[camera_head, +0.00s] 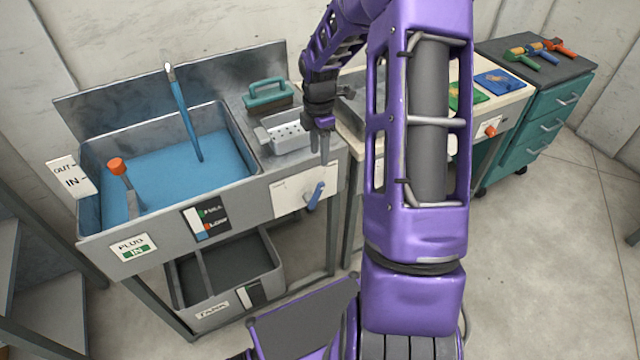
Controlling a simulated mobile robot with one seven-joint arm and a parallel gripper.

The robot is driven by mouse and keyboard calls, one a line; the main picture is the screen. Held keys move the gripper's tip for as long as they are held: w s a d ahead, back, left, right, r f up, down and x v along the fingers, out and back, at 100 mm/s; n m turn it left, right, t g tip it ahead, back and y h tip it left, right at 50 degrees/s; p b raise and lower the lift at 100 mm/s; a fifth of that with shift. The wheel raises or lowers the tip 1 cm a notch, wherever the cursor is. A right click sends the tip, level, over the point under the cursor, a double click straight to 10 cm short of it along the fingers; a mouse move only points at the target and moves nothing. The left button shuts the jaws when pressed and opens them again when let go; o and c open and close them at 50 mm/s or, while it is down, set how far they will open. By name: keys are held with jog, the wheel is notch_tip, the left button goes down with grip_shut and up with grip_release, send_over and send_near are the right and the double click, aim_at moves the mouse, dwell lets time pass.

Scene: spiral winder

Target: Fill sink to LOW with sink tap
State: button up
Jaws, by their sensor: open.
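The metal sink (88,215) stands at the left with blue water (165,175) covering its floor. A gauge (205,222) on its front has marks that seem to read FULL in green and LOW in red. A plug label (131,247) on the front reads PLUG IN, and an orange-topped handle (118,167) stands in the sink's left part. A blue lever (315,195), likely the sink tap, sits on a white panel right of the sink and is tilted. My gripper (325,150) is open and points down just above the lever, apart from it. A blue spout or stream (185,115) slants into the water.
A perforated metal basket (285,137) and a teal-handled block (267,93) are on the counter between sink and gripper. A grey bin (225,270) sits below the sink. A teal drawer cabinet (555,105) with tools stands at the right. The floor at right is clear.

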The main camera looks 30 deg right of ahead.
aim_at(319, 183)
notch_tip(319, 183, down, 12)
jog(key=shift+f+b, duration=0.15)
jog(key=shift+b, duration=0.15)
grip_shut()
dwell(1.4)
